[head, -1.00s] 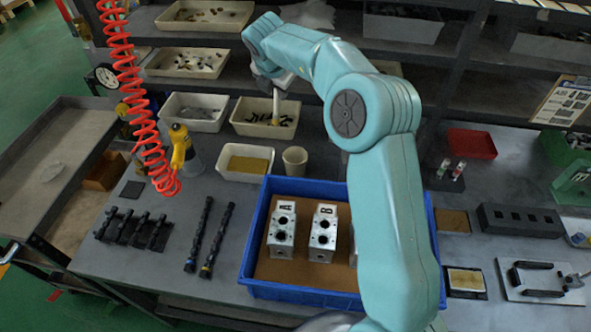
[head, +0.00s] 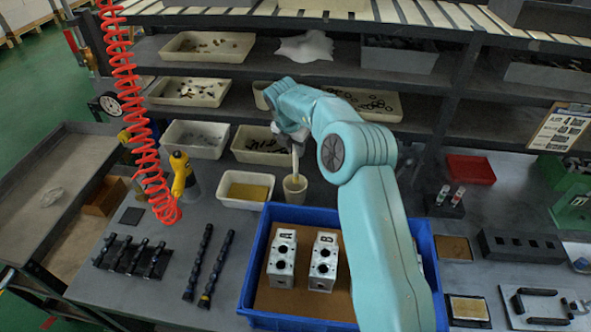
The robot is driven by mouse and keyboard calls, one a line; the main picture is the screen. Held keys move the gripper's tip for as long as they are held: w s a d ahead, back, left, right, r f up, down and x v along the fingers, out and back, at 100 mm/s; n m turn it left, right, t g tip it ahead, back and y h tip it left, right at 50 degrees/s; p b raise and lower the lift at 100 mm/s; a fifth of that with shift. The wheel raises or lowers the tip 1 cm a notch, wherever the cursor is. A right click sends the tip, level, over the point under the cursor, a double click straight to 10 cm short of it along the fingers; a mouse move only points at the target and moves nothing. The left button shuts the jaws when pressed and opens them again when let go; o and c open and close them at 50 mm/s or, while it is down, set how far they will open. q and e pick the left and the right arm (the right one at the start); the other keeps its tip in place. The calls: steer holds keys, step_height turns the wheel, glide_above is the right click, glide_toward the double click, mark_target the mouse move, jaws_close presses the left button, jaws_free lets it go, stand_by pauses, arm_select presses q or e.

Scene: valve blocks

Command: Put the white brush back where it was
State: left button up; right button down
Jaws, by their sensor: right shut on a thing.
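My right gripper (head: 293,138) is shut on the white brush (head: 295,160), with the fingers partly hidden by my own wrist. The brush points down, close to upright. Its lower end is at the mouth of the pale cup (head: 296,187), which stands on the bench behind the blue tray. I cannot tell how deep inside the cup the brush tip is. My left gripper is not in view.
A white tray with yellow liquid (head: 246,190) stands just left of the cup. The blue tray (head: 250,262) in front holds metal valve blocks (head: 282,258). A yellow-topped bottle (head: 181,175) and a red coiled hose (head: 149,160) are further left.

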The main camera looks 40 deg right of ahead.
mark_target(296, 176)
step_height(296, 176, down, 8)
steer(key=shift+f+p, duration=0.1)
steer(key=shift+p, duration=0.35)
steer(key=c, duration=1.1)
jaws_free()
steer(key=shift+o, duration=0.2)
steer(key=b+v, duration=0.1)
steer(key=v, duration=1.1)
steer(key=shift+r+b, duration=0.2)
steer(key=shift+b, duration=0.15)
steer(key=shift+f, duration=0.1)
